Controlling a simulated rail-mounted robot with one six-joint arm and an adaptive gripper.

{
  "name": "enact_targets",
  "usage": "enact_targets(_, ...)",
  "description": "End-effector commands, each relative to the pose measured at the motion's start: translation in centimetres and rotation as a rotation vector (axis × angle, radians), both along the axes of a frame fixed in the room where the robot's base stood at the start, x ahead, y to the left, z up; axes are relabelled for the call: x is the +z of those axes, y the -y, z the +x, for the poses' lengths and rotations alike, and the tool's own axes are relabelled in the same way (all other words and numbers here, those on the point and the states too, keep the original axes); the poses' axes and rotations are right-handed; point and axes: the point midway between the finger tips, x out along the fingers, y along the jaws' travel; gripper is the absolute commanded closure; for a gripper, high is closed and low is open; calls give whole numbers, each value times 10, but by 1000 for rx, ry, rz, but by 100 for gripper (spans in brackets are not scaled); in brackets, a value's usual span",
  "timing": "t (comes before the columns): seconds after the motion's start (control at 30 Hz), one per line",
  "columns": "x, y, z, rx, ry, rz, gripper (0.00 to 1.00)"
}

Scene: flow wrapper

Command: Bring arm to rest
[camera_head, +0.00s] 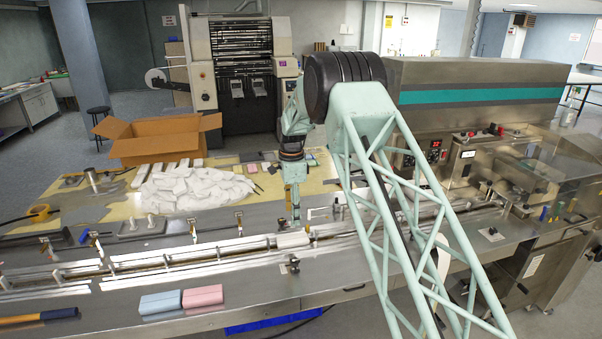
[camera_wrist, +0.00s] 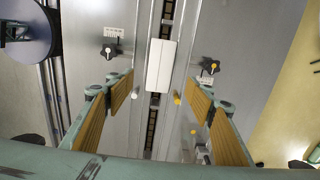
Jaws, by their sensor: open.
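My gripper (camera_wrist: 160,82) is open, its two tan-padded fingers spread wide in the wrist view. Nothing is between the pads. In the head view my pale green arm reaches over the machine, and the gripper (camera_head: 295,212) hangs down above the infeed channel (camera_head: 220,250), small and partly unclear. A white block (camera_wrist: 161,65) lies in the channel below the gripper, between the fingertips as seen from the wrist. It also shows in the head view (camera_head: 293,240), just below the gripper.
A blue pack (camera_head: 160,303) and a pink pack (camera_head: 202,296) lie on the front metal ledge. A pile of white packs (camera_head: 190,190) and an open cardboard box (camera_head: 158,140) are behind the channel. Knobs (camera_wrist: 209,66) stand beside the channel. The steel wrapper housing (camera_head: 480,90) is at right.

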Motion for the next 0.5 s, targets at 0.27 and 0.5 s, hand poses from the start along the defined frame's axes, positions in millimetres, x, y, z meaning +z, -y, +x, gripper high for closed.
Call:
enact_targets(0.27, 33, 14, -9, 42, 14, 3, 51)
enact_targets(0.5, 75, 32, -27, 106, 31, 6, 51)
